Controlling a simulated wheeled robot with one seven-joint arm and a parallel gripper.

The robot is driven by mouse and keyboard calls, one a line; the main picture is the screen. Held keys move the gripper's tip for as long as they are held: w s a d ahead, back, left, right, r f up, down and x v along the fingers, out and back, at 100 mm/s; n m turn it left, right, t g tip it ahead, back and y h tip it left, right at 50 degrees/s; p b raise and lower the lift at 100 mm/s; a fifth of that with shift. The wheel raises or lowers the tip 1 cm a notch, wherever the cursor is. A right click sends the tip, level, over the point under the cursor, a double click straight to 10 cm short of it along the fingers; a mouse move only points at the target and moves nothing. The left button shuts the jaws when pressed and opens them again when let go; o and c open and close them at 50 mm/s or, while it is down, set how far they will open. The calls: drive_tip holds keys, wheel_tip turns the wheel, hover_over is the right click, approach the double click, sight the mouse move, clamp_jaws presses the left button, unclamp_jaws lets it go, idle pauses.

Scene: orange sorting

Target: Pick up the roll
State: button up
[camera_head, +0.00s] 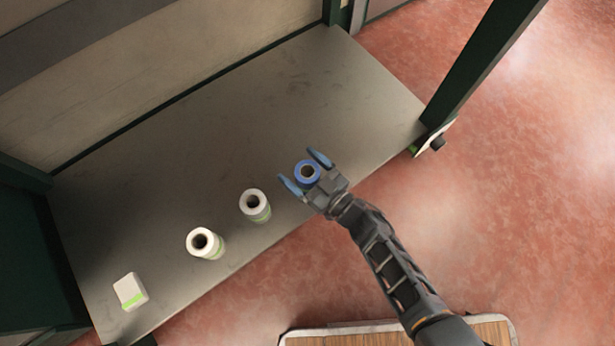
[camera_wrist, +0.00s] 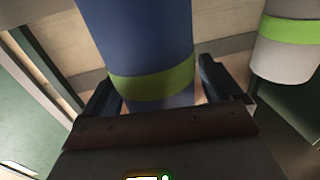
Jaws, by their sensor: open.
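A blue roll (camera_head: 307,172) with a hollow core stands on the grey table near its front edge. In the wrist view the blue roll (camera_wrist: 138,38) is upright with a green band around its lower part. My gripper (camera_head: 305,173) is open, with one finger on each side of the blue roll. In the wrist view my gripper (camera_wrist: 158,85) has the roll between its two fingers; I cannot tell whether either finger touches it. Two white rolls, one nearer (camera_head: 255,205) and one farther left (camera_head: 206,243), stand on the table to the left.
A white block with a green stripe (camera_head: 131,291) lies at the table's left end. The grey table (camera_head: 240,110) is clear behind the rolls. A dark green post (camera_head: 480,65) rises at its right end. A white roll with a green band (camera_wrist: 287,40) shows at right in the wrist view.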

drive_tip(key=c, duration=1.1)
drive_tip(key=shift+r, duration=0.15)
drive_tip(key=shift+r+p, duration=0.55)
drive_tip(key=shift+r, duration=0.05)
drive_tip(key=r+p, duration=0.2)
drive_tip(key=s+d+r+p, duration=0.1)
drive_tip(key=shift+r, duration=0.4)
drive_tip(key=s+d+r+p, duration=0.5)
drive_tip(key=s+d+r, duration=0.1)
drive_tip(key=s+d, duration=0.15)
drive_tip(key=w+d+r+m+t+h, duration=0.35)
drive_tip(key=w+d+r+h, duration=0.25)
drive_tip(key=r, duration=0.2)
drive_tip(key=w+d+r+m+t+h, duration=0.2)
drive_tip(key=w+d+r+m+h, duration=0.35)
drive_tip(key=w+r, duration=0.2)
drive_tip(key=shift+g+h, duration=0.25)
drive_tip(key=shift+h, duration=0.3)
drive_tip(key=s+r+p, duration=0.1)
drive_tip(key=r+p, duration=0.4)
drive_tip(key=p, duration=0.3)
drive_tip(key=d+r+p, duration=0.1)
drive_tip(key=r+p, duration=0.5)
drive_tip(key=p, duration=0.3)
drive_tip(key=s+r+p, duration=0.1)
drive_tip(key=r+p, duration=0.5)
drive_tip(key=p, duration=0.3)
drive_tip(key=shift+s+d+r, duration=0.15)
drive_tip(key=shift+s+d, duration=0.1)
drive_tip(key=shift+s, duration=0.1)
